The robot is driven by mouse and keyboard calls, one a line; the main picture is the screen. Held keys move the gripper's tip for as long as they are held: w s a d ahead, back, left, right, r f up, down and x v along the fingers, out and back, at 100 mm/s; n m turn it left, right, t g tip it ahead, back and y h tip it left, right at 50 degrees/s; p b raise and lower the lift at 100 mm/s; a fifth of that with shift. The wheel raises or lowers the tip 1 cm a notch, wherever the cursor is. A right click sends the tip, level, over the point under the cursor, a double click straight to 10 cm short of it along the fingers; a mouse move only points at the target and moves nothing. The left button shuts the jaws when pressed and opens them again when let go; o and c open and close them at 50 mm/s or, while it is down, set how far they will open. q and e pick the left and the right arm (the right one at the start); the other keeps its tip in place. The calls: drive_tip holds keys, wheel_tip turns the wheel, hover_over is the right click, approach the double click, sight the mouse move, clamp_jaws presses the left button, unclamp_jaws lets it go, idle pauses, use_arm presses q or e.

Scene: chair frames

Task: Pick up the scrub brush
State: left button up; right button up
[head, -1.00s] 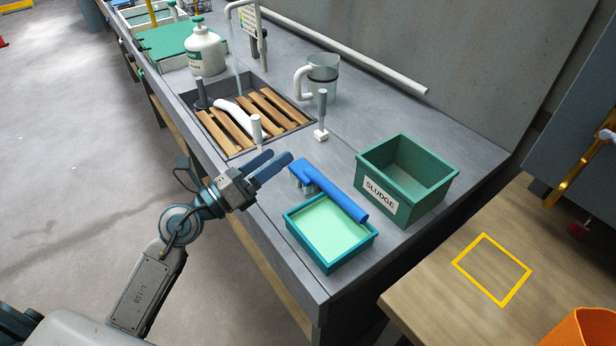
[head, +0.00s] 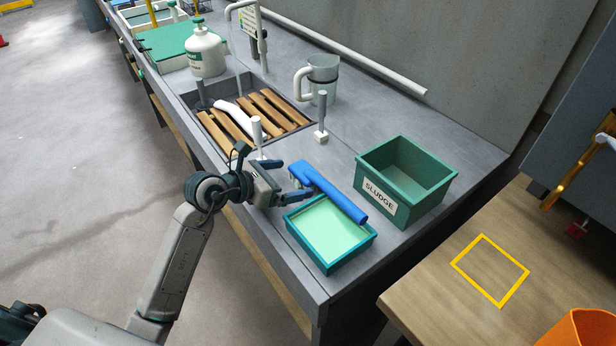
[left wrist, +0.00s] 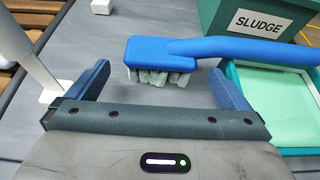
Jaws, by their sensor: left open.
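The blue scrub brush (head: 328,190) rests with its handle across the teal tray (head: 308,253) of pale green liquid. Its bristled head is at the left end, beyond the tray's far edge. In the left wrist view the brush head (left wrist: 160,53) shows grey bristles pointing down, ahead of my fingers. My left gripper (head: 290,180) is open and empty, just left of the brush head, with its fingers pointing at it. In the left wrist view the left gripper (left wrist: 160,85) has its two blue fingers wide apart. My right gripper is not in view.
A green SLUDGE bin (head: 408,180) stands right of the brush. A white-handled upright tool (head: 257,135) stands close by my left gripper, and a grey post (head: 322,118) stands behind. A slatted sink (head: 250,115) lies to the left. The bench's front edge is near my arm.

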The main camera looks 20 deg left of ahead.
sight(296, 178)
use_arm(q)
drive_tip(key=shift+p+x, duration=0.4)
drive_tip(key=shift+x, duration=2.35)
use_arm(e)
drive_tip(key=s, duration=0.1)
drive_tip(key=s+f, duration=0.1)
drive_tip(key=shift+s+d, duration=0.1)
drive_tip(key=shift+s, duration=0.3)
use_arm(q)
drive_tip(key=c, duration=1)
drive_tip(key=shift+c, duration=0.8)
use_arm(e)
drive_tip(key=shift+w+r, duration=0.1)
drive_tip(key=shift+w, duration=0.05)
use_arm(q)
drive_tip(key=shift+r, duration=0.15)
